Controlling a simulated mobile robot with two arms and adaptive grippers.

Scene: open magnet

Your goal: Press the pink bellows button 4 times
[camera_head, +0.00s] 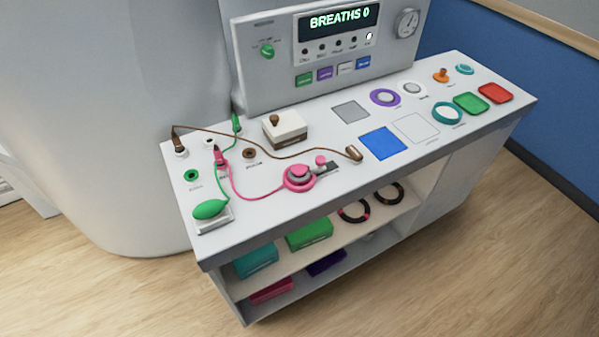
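A pink round device (299,178) with a ribbed grey and pink middle sits near the front edge of the white console top. It looks like the bellows button, but its label is too small to read. A pink cord runs from it left to a pink plug (221,156). A small pink knob (321,160) stands just behind and right of it, beside a dark plate. The display (340,20) on the upright panel reads "BREATHS 0". Neither of my grippers shows in the head view.
A green bulb (209,209) with a green cord lies at the front left. A brown cord crosses behind the pink device to a brown handle (353,153). A cream box (285,128) stands behind. A blue square (382,143) lies to the right. Shelves below hold boxes and rings.

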